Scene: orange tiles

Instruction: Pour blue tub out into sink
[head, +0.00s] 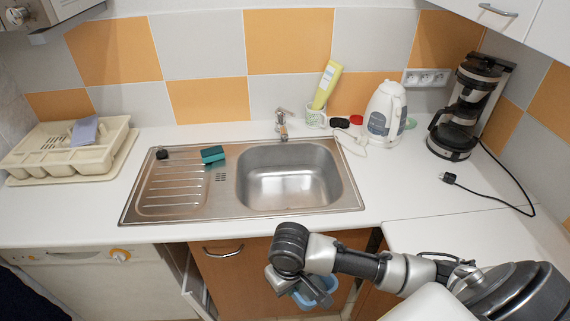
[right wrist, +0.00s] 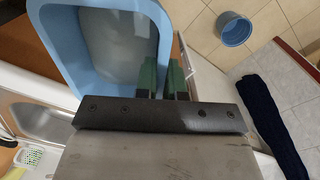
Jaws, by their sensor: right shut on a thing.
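The blue tub (head: 317,299) is low in front of the counter, below the sink's front edge and partly hidden by my right gripper (head: 297,287). In the right wrist view, the tub (right wrist: 68,62) fills the upper left, with a grey-blue inside; I cannot tell what it holds. My right gripper (right wrist: 163,80) has its green fingers shut on the tub's wall. The steel sink (head: 290,178) is set in the counter above and beyond the gripper; its basin looks empty. My left gripper is not in view.
A tap (head: 282,122) stands behind the basin. A green sponge (head: 212,154) lies on the drainboard (head: 172,188). A kettle (head: 385,112) and coffee maker (head: 465,108) stand right, a dish rack (head: 65,150) left. A blue bucket (right wrist: 234,32) stands on the floor.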

